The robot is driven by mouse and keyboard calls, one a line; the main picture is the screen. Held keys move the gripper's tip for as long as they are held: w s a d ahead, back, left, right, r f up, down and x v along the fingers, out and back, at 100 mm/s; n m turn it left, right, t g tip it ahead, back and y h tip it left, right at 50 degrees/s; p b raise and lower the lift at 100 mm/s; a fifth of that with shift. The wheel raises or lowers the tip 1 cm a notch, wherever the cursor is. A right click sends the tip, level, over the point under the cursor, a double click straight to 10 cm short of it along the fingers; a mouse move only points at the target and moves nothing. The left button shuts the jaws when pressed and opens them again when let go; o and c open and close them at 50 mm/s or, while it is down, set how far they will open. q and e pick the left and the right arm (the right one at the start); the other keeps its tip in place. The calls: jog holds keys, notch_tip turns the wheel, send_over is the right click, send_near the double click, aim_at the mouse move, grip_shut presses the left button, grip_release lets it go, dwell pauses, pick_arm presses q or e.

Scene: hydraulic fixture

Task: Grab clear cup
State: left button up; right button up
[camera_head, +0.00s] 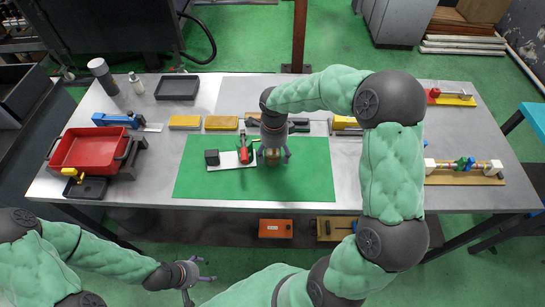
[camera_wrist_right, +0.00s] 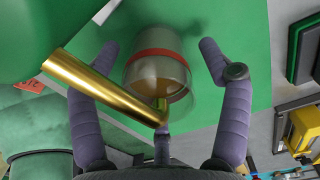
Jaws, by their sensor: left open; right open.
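A clear cup (camera_wrist_right: 172,82) with a red band stands on the green mat (camera_head: 310,185), between the spread fingers of my right gripper (camera_wrist_right: 158,48) in the right wrist view. The right gripper is open, with fingers on both sides of the cup and visible gaps to it. A gold cylinder (camera_wrist_right: 100,85) slants in front of the cup; I cannot tell whether it touches the cup. In the head view my right gripper (camera_head: 273,156) points down over the mat and mostly hides the cup. My left gripper (camera_head: 198,275) is open and empty, in front of the table.
A white plate with a red-handled clamp (camera_head: 244,152) lies close to the left of the right gripper. A red bin (camera_head: 90,148) stands at the left. The mat's right part is clear.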

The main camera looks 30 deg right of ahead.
jog(key=shift+f, duration=0.15)
jog(key=shift+c, duration=0.4)
jog(key=c, duration=1.3)
